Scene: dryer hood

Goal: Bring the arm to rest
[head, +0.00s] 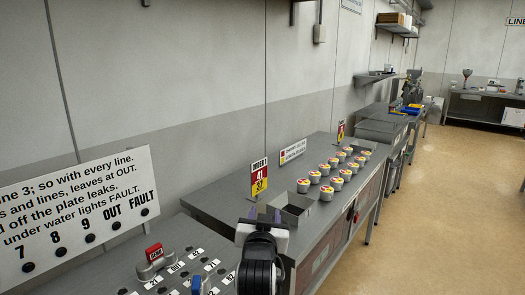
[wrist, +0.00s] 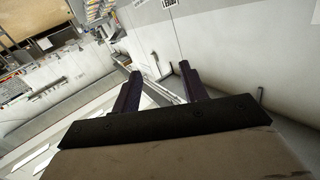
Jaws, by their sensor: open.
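My gripper (head: 264,222) is raised in the lower middle of the head view, in front of the grey counter (head: 227,190). In the wrist view my gripper (wrist: 160,72) has its two dark fingers apart with nothing between them. Part of the counter behind my arm is hidden.
A panel with a red-handled part (head: 154,252) and a blue part (head: 197,284) lies at lower left, below a white sign (head: 75,215). A square opening (head: 292,208) and several white pots (head: 327,193) are on the counter. The floor (head: 440,210) at right is clear.

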